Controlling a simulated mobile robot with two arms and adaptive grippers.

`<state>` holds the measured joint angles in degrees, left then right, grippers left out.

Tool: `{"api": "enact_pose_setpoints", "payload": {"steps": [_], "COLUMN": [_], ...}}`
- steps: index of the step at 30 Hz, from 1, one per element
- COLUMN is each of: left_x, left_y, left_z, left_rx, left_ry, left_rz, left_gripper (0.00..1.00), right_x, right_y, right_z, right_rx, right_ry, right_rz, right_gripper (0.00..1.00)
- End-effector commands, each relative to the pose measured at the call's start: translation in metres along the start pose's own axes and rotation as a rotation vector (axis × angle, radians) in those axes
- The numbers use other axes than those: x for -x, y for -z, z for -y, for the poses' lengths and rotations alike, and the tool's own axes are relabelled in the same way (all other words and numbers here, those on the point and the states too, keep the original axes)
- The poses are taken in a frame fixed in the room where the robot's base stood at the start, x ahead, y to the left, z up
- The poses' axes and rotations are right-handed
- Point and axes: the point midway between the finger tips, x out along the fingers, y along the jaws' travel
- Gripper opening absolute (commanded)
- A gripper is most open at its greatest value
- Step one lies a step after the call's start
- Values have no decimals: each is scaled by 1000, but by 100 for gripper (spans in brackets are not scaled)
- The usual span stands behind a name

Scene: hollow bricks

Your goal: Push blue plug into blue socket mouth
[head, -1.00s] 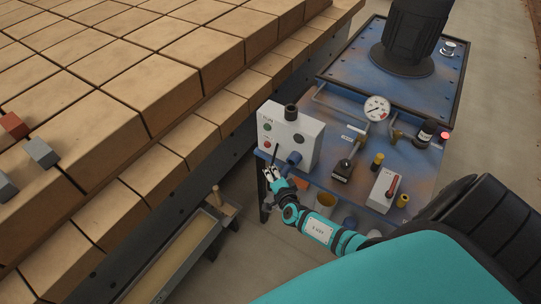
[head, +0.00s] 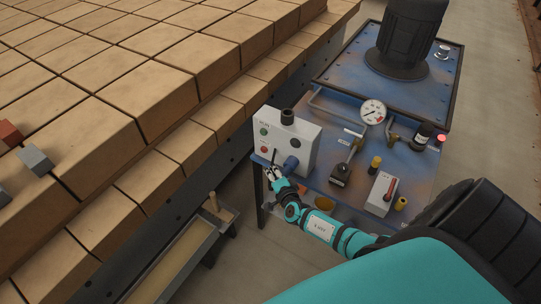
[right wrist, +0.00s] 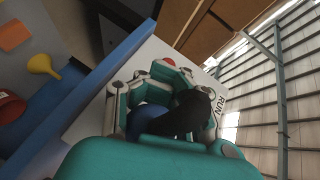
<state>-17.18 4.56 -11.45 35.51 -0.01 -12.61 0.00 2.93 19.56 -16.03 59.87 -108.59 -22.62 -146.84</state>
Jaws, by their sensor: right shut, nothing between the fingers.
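A white control box (head: 298,143) stands at the near left corner of the blue cart. A blue cylindrical piece (head: 291,164) sticks out low on its front face, at the right. I cannot tell whether it is the plug, the socket or both joined. My right gripper (head: 271,172) is shut and empty, just left of and below the blue piece, close to the box front. In the right wrist view, a blue round part (right wrist: 147,118) and a dark part (right wrist: 187,116) show by the teal gripper (right wrist: 158,85), with the fingertips near the box face. My left gripper is not in view.
The box carries green and red buttons and a black knob (head: 287,116). Brick rows (head: 150,80) fill the left. A trough (head: 180,262) lies below them.

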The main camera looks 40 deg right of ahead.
Motion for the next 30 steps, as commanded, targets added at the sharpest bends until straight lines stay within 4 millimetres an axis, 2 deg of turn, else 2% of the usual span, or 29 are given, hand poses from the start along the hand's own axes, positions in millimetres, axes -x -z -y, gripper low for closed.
{"api": "enact_pose_setpoints", "payload": {"steps": [30], "left_x": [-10], "left_y": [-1], "left_z": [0], "left_rx": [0], "left_ry": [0], "left_rz": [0], "left_gripper": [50], "right_x": [-15], "right_y": [21], "right_z": [-2], "right_rx": [0], "right_ry": [1], "right_rz": [0], "right_gripper": [0]}}
